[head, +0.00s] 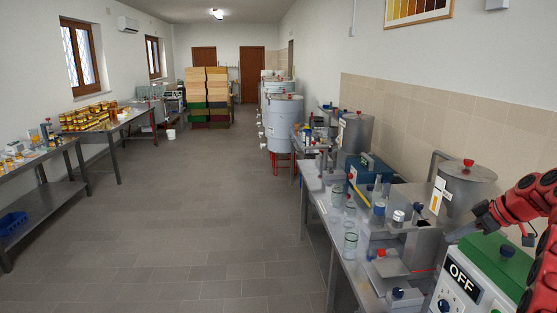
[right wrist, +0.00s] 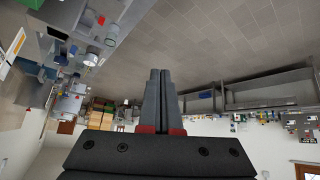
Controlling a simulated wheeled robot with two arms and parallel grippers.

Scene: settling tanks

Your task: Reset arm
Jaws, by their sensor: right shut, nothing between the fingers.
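My right arm, red, comes in at the right edge of the head view. Its dark grey right gripper (head: 451,237) is above the bench, beside the white and green box marked OFF (head: 464,275). In the right wrist view its two fingers (right wrist: 160,76) lie together, shut and empty. That view looks upside down over the room, with the floor at the top. My left arm and gripper are not in view.
A metal bench (head: 340,235) along the right wall carries jars, machines and a steel pot (head: 466,186). Tanks (head: 284,125) and stacked crates (head: 207,98) stand farther back. Tables (head: 70,185) line the left wall. The tiled floor (head: 200,220) between is clear.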

